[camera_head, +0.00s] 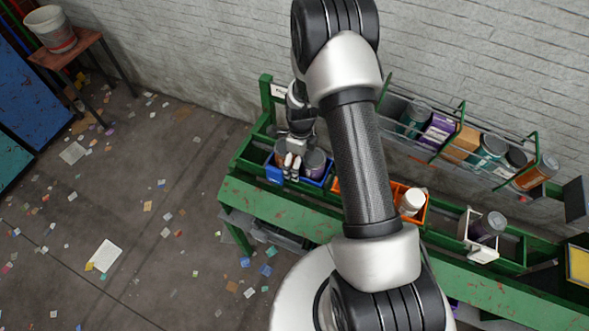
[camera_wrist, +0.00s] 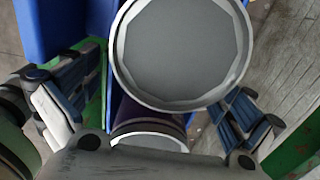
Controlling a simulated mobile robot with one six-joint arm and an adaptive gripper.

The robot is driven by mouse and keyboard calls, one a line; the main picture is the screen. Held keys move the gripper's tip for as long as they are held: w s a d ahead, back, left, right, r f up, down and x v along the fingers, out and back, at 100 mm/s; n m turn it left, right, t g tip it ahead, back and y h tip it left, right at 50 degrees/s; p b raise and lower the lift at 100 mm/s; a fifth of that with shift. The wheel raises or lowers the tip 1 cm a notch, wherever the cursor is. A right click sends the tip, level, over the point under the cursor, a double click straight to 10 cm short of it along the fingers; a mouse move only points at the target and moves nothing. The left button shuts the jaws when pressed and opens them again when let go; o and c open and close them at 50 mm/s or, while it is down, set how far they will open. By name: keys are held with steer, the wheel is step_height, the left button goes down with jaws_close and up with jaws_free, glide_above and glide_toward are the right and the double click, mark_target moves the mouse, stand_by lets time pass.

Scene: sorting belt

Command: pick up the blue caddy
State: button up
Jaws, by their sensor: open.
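The blue caddy (camera_head: 274,174) sits on the green bench at its left end, with cans in it. A dark purple can (camera_head: 315,163) shows at its right side. My gripper (camera_head: 292,167) is over the left part of the caddy, pointing down. In the wrist view, my gripper (camera_wrist: 165,105) is open, its two fingers spread either side of a large grey can lid (camera_wrist: 182,50) and a purple can below it. The blue caddy wall (camera_wrist: 38,28) shows at upper left, by the left finger. Whether a finger touches it I cannot tell.
An orange caddy (camera_head: 424,216) with a white-lidded bottle and a white caddy (camera_head: 482,254) with a can stand further right on the green bench (camera_head: 285,212). A wire rack of cans and boxes lines the wall behind. My arm hides the bench's middle. Paper scraps litter the floor.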

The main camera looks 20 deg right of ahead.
steer(key=shift+c, duration=0.2)
steer(key=c, duration=0.9)
steer(key=shift+r, duration=0.1)
steer(key=shift+c, duration=0.2)
